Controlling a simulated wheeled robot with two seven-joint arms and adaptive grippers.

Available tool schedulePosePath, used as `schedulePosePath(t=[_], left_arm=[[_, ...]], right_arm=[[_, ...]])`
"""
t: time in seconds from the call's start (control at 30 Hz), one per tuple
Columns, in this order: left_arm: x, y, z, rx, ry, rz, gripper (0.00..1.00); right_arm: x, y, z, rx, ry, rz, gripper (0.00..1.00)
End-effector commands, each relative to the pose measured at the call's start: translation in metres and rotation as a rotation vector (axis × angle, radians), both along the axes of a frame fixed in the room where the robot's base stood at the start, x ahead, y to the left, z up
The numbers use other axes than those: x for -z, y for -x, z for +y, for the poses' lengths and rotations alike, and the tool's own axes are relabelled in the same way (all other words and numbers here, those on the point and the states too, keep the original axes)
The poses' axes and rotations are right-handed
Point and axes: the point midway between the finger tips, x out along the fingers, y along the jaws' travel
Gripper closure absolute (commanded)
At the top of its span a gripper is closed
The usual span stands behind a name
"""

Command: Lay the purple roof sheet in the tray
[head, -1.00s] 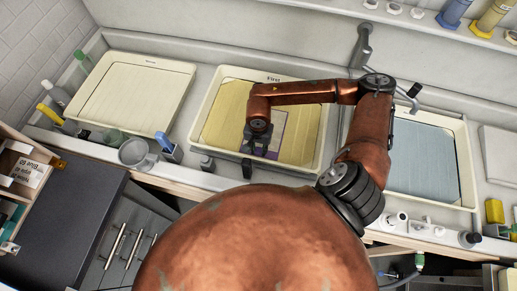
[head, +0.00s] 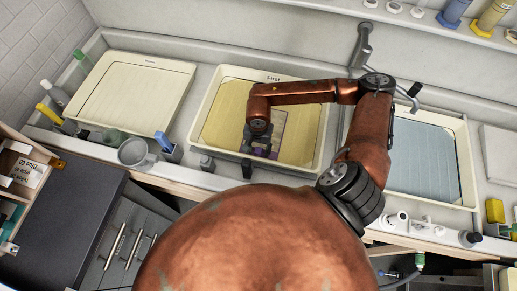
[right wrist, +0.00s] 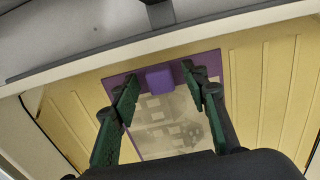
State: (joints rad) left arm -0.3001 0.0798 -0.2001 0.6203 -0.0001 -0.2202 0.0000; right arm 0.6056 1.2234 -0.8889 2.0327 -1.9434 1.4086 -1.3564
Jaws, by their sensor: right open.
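The purple roof sheet (right wrist: 170,118) has a purple border, a purple block-shaped tab (right wrist: 160,79) and a grey picture of roofs. It lies over the ribbed yellow floor of the middle cream tray (head: 321,150), which is labelled "First". In the head view the sheet (head: 279,128) is partly hidden by my right arm. My right gripper (right wrist: 161,84) is open, with its green fingers on either side of the tab and gaps showing between. It also shows at the tray's front (head: 252,146). My left gripper is not in view.
Another cream tray (head: 186,98) stands to the left and a tray with bluish liquid (head: 425,160) to the right. A grey jug (head: 136,153) and small bottles stand along the front left edge. A tap (head: 364,45) rises behind.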

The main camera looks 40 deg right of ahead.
Motion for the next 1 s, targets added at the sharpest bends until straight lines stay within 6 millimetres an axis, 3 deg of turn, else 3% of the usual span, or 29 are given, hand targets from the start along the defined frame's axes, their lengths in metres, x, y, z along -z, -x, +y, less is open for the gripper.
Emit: schedulePosePath(t=[1.0], left_arm=[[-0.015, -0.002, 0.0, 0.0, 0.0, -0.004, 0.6]], right_arm=[[-0.032, 0.0, 0.0, 0.0, 0.0, -0.001, 0.59]])
